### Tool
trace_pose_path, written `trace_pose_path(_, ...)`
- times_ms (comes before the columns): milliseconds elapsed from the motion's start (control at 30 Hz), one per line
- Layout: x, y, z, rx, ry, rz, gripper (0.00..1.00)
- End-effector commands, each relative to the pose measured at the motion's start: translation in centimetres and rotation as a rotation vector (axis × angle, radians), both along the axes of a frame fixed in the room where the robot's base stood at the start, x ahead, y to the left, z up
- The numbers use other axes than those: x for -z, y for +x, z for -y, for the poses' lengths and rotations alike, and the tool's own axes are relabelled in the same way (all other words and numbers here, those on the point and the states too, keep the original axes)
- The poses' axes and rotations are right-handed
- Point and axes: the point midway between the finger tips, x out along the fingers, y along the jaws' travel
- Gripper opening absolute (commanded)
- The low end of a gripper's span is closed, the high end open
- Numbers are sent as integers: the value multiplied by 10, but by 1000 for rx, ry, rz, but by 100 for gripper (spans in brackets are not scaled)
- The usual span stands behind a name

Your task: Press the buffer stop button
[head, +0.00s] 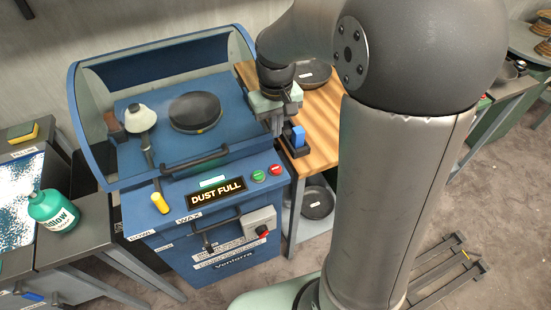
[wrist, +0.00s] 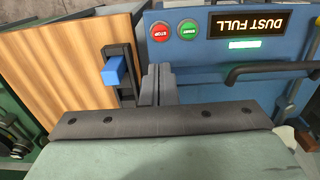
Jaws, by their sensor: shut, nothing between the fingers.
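The buffer is a blue machine (head: 185,245) with a clear hood. On its front panel a red button (head: 275,170) sits to the right of a green button (head: 258,176). In the wrist view the red button (wrist: 160,31) reads STOP and the green button (wrist: 188,30) is beside it. My gripper (head: 278,132) is shut and empty, pointing down above the machine's right front edge. In the wrist view its fingertips (wrist: 158,70) are together, below the red button in the picture and apart from it.
A wooden bench (head: 325,115) with a blue block (head: 299,136) in a black holder stands close right of my gripper. A DUST FULL display (head: 217,193) and a black handle (head: 195,160) are left of the buttons. A yellow-ended lever (head: 160,203) sticks out further left.

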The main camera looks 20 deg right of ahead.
Motion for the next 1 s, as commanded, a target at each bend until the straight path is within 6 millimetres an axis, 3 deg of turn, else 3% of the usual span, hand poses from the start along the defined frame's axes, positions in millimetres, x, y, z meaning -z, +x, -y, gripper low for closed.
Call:
trace_pose_path(167, 18, -1, 0, 1, 0, -6, 0)
trace_pose_path(500, 89, -2, 0, 1, -1, -8, 0)
trace_pose_path(700, 122, -2, 0, 1, 0, -6, 0)
trace_pose_path(1000, 139, -1, 0, 1, 0, -1, 0)
